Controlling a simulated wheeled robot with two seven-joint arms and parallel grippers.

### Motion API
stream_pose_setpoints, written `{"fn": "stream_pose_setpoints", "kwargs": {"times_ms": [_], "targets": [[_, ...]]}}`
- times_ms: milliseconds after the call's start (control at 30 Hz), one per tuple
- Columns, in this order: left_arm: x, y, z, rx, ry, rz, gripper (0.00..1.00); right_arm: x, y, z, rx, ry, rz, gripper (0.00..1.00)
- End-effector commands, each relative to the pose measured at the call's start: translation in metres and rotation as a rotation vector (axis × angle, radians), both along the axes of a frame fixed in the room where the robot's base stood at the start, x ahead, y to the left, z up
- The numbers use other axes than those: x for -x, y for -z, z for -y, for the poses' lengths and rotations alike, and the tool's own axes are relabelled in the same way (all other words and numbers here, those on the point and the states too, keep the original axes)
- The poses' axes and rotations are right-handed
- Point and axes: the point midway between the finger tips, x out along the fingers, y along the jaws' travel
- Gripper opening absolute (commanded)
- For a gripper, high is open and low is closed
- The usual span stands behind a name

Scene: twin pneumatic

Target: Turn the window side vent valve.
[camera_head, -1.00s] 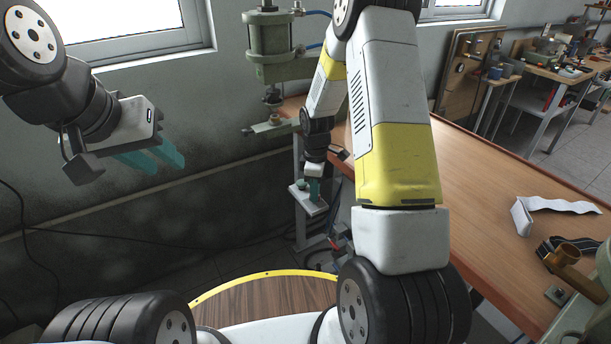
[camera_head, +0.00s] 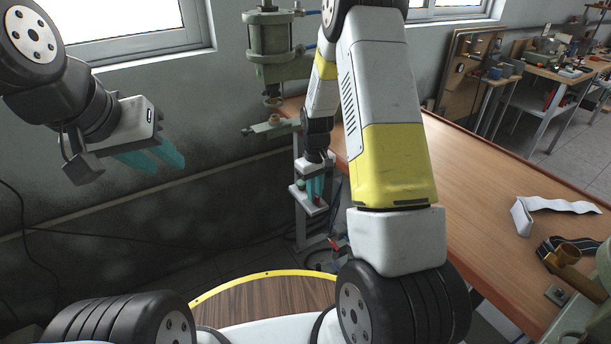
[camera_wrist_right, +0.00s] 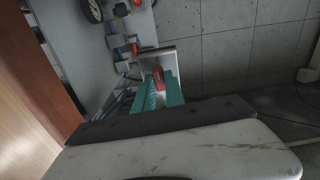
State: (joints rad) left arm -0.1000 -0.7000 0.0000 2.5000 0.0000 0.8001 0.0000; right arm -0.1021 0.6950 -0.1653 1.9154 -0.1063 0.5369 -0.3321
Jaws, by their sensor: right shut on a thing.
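The vent valve shows as a small red handle (camera_wrist_right: 158,77) in the right wrist view, by a pale plate below the window-side press. My right gripper (camera_wrist_right: 161,94) has its teal fingers on both sides of the red handle and is shut on it. In the head view my right gripper (camera_head: 315,194) reaches down at a small plate (camera_head: 305,207) on a post beside the bench; its fingers partly hide the valve. My left gripper (camera_head: 154,162) hangs empty near the wall, its two teal fingers apart.
A green pneumatic press (camera_head: 274,45) stands by the window, above the plate. A cable (camera_head: 80,232) runs along the left wall.

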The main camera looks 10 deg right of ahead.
Motion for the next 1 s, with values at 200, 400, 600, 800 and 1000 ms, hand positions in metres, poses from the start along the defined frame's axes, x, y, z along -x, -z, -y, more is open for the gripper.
{"fn": "stream_pose_setpoints", "kwargs": {"times_ms": [200, 400, 600, 800, 1000], "targets": [[0.0, 0.0, 0.0, 0.0, 0.0, 0.0, 0.34, -0.0014, -0.0012, 0.0003, 0.001, 0.053, 0.004, 0.0], [0.0, 0.0, 0.0, 0.0, 0.0, 0.0, 0.34, -0.0015, -0.0012, 0.0005, 0.0, 0.068, 0.004, 0.0], [0.0, 0.0, 0.0, 0.0, 0.0, 0.0, 0.34, -0.0016, -0.0012, 0.0004, 0.0, 0.068, 0.004, 0.0], [0.0, 0.0, 0.0, 0.0, 0.0, 0.0, 0.34, -0.0012, -0.001, 0.0003, 0.0, 0.067, 0.003, 0.36], [0.0, 0.0, 0.0, 0.0, 0.0, 0.0, 0.34, -0.0006, -0.0005, 0.0002, 0.0, 0.066, 0.002, 0.36]]}}
